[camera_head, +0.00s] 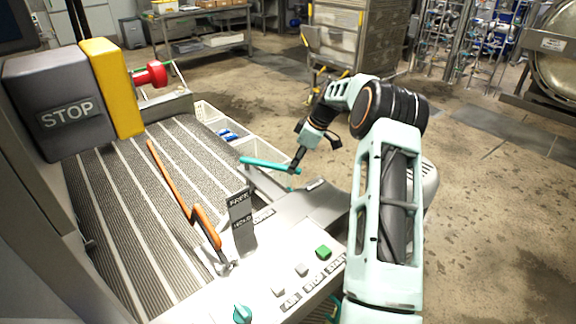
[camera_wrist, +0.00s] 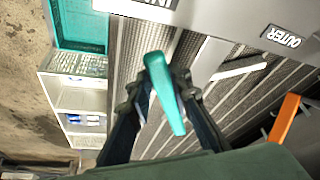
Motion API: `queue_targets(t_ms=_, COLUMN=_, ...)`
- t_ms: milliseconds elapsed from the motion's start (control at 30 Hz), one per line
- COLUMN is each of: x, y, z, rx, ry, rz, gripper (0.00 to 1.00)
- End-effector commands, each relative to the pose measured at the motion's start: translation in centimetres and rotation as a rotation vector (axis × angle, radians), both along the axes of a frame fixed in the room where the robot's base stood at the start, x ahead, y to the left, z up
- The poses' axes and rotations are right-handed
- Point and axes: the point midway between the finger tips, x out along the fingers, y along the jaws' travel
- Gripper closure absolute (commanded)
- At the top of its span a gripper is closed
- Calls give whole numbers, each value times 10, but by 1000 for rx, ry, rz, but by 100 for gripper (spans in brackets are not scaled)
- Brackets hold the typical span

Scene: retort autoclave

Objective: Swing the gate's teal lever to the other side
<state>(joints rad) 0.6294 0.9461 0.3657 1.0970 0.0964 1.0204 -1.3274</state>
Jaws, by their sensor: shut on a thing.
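The teal lever (camera_head: 266,163) extends leftward over the edge of the ribbed conveyor in the head view, near the front panel's far corner. My gripper (camera_head: 295,166) is at its right end. In the wrist view the teal lever (camera_wrist: 164,92) lies between the two dark fingers of my gripper (camera_wrist: 158,93), which is shut on it. The fingers partly hide the lever's sides. The lever's pivot is not clear in either view.
An orange lever (camera_head: 172,183) stands over the conveyor (camera_head: 110,215), left of a dark label plate (camera_head: 240,222). A panel with buttons and a teal knob (camera_head: 242,313) is in front. A white crate (camera_head: 208,113) sits beyond the conveyor.

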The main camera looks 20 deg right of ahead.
Motion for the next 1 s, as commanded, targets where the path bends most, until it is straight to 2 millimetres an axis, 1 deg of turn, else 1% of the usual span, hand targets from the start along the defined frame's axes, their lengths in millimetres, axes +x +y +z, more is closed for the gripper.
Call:
queue_targets(t_ms=100, x=1, y=-4, z=0, rx=-5, ry=-4, rz=8, gripper=100)
queue_targets(t_ms=467, x=2, y=-5, z=1, rx=-8, ry=-8, rz=9, gripper=100)
queue_targets(t_ms=500, x=2, y=-6, z=1, rx=-8, ry=-8, rz=9, gripper=77)
queue_targets(t_ms=633, x=2, y=-5, z=1, rx=-7, ry=-6, rz=9, gripper=64)
queue_targets(t_ms=867, x=1, y=-4, z=0, rx=-4, ry=-4, rz=8, gripper=64)
queue_targets(t_ms=1000, x=0, y=-6, z=7, rx=-4, ry=-5, rz=8, gripper=64)
